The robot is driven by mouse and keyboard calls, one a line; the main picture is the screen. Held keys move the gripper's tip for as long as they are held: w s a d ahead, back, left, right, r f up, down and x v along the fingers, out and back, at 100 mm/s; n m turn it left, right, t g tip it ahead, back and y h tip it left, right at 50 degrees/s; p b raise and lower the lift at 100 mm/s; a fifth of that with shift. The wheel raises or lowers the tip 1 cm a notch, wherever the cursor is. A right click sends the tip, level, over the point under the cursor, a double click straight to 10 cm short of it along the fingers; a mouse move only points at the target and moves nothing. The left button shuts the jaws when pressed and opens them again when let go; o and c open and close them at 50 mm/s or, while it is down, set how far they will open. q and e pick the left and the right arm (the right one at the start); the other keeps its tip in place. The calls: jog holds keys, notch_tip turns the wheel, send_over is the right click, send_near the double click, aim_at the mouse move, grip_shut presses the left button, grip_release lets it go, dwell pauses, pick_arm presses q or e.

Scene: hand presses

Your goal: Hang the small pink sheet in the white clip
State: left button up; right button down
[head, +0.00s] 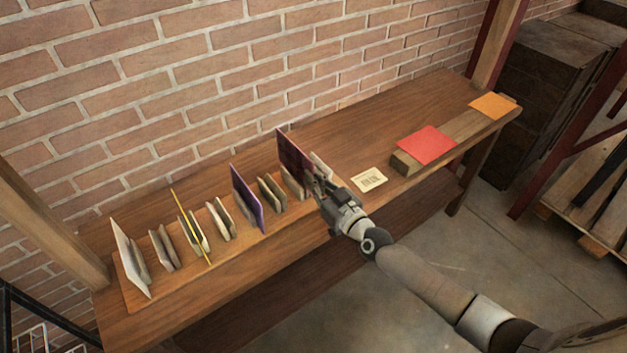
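A flat coral-pink sheet (427,145) lies on a wooden block at the right part of the bench; it is the only pinkish sheet I see. Several small upright clips stand in a row on the bench. A cream-white clip (222,220) stands between the yellow and purple sheets, and a pale clip (320,163) stands partly hidden behind my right gripper. Which one is the white clip I cannot tell for sure. My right gripper (317,181) is at the row's right end, beside a dark maroon upright sheet (292,156). Its fingertips are too small to read. My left gripper is out of view.
A white sheet (130,258), a thin yellow sheet (190,227) and a purple sheet (246,196) stand upright in the row. A printed card (369,180) lies flat. An orange sheet (492,105) lies at the block's far end. A brick wall backs the bench.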

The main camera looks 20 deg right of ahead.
pick_arm(q)
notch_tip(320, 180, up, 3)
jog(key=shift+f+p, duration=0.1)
jog(key=shift+p, duration=0.75)
pick_arm(e)
notch_tip(320, 180, up, 3)
jog(key=shift+f, duration=0.15)
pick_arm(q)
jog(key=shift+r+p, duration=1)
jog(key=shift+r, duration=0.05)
pick_arm(e)
jog(key=v, duration=0.7)
